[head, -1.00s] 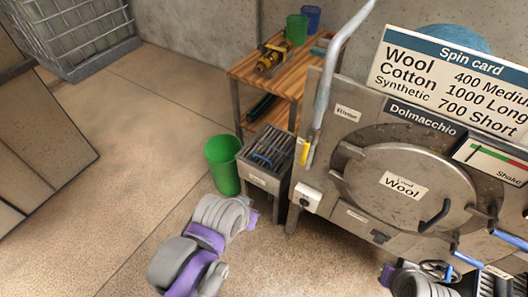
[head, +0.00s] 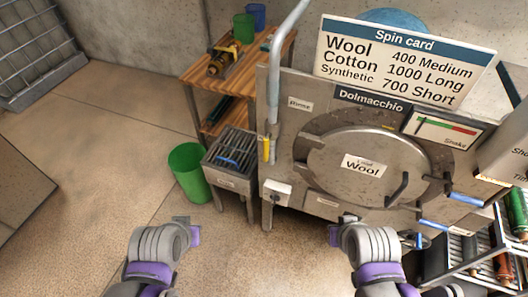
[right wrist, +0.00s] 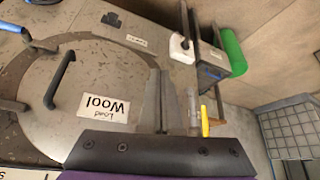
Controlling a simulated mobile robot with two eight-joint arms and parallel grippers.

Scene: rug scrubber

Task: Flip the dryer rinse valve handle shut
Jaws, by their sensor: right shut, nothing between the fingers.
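The dryer (head: 400,165) is a grey metal machine with a round door marked Wool. A pale pipe (head: 275,75) runs down its left side, beside a Rinse label (head: 300,104). The yellow valve handle (head: 266,149) is low on this pipe and points down along it. It also shows in the right wrist view (right wrist: 205,118), just right of my right gripper's fingers (right wrist: 160,100). In the head view my right gripper (head: 345,224) is shut and empty, in front of the dryer, apart from the handle. My left gripper (head: 190,229) is left of the dryer; its jaw gap is unclear.
A slatted metal stand (head: 232,165) and a green bin (head: 189,172) are left of the dryer. A wooden shelf unit (head: 240,80) stands behind them. A rack with bottles (head: 480,250) is at the lower right. Floor at the left is open.

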